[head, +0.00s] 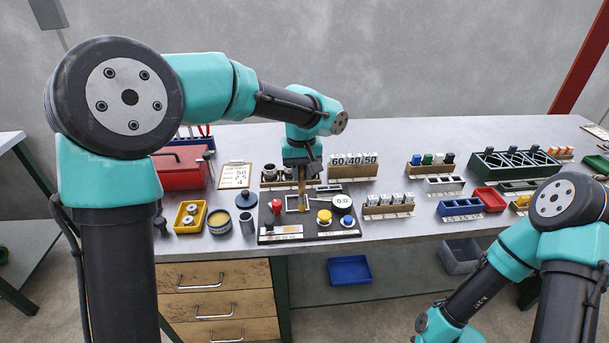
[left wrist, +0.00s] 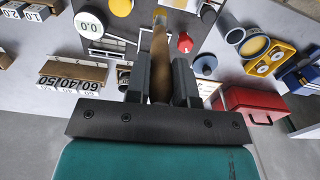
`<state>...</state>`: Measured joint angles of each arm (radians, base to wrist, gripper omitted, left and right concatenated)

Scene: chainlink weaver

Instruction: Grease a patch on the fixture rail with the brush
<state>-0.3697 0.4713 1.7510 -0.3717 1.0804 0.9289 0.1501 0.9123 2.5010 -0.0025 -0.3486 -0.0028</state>
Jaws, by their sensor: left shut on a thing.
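My left gripper (head: 302,166) is shut on the brush (head: 302,184), which has a brown wooden handle. It points down over the dark fixture board (head: 265,222). In the left wrist view the brush (left wrist: 159,55) stands between the two dark fingers (left wrist: 160,80). Its lower end is over or at a pale metal frame (head: 291,203) on the board, which may be the rail; I cannot tell whether it touches. A round tin with yellowish content (head: 219,220), possibly grease, stands left of the board. My right arm is at the lower right, its gripper out of frame.
The board carries a red knob (head: 277,206), a yellow button (head: 324,216), a blue button (head: 342,201) and a 0.0 display (head: 345,222). A yellow tray (head: 182,229), a grey cup (head: 247,223) and a red toolbox (head: 178,168) stand left. A number-card rack (head: 352,172) stands behind.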

